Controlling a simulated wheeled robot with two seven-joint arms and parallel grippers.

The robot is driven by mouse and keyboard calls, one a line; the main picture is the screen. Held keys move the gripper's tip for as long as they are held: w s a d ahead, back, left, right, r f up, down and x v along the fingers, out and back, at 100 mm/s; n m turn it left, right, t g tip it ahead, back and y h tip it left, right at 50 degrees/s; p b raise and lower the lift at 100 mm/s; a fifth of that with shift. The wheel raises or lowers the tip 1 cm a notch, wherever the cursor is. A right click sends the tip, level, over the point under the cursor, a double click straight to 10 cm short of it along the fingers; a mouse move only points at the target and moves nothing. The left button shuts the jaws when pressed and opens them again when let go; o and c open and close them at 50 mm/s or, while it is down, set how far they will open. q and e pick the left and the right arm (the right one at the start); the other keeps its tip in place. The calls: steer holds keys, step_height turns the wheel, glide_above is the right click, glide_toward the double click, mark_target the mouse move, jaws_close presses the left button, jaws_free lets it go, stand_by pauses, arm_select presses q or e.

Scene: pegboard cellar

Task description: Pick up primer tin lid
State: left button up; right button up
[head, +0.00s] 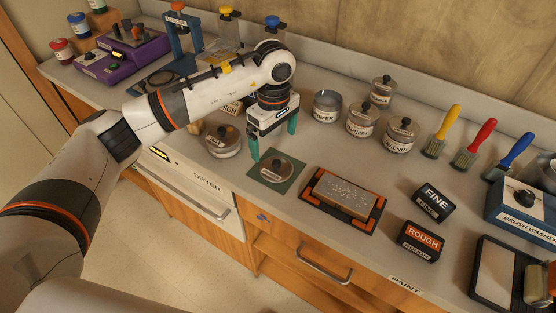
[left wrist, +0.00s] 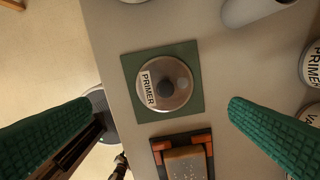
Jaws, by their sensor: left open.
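The primer tin lid (head: 270,172) is a round grey metal disc with a dark knob and a PRIMER label. It lies flat on a square green mat (head: 265,180) near the counter's front edge. In the left wrist view the lid (left wrist: 150,72) sits near the middle, on the mat (left wrist: 194,52). My left gripper (head: 274,146) is open and empty above the lid, apart from it. Its green fingers show on either side in the left wrist view (left wrist: 160,107). The lidless primer tin (head: 326,107) stands behind, to the right. My right gripper is not in view.
A sanding block (head: 345,193) in an orange-cornered tray lies right of the mat. A lidded tin (head: 223,142) stands left of it. Several lidded tins, including a varnish tin (head: 361,121), stand behind. Brushes (head: 474,143) and FINE (head: 433,202) and ROUGH (head: 420,241) boxes are farther right.

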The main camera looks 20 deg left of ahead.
mark_target(277, 162)
arm_select(q)
step_height(277, 162, down, 3)
steer(key=shift+s+r+p, duration=0.1)
steer(key=shift+r+p, duration=0.1)
steer(key=shift+p, duration=0.1)
steer(key=f, duration=0.1)
steer(key=f+p, duration=0.2)
steer(key=shift+w+d+f, duration=0.2)
steer(key=shift+w+f, duration=0.05)
steer(key=shift+w, duration=0.05)
step_height(277, 162, down, 2)
steer(key=shift+f, duration=0.1)
steer(key=shift+w+f, duration=0.1)
steer(key=shift+f, duration=0.15)
steer(key=shift+c, duration=0.8)
steer(key=c, duration=0.9)
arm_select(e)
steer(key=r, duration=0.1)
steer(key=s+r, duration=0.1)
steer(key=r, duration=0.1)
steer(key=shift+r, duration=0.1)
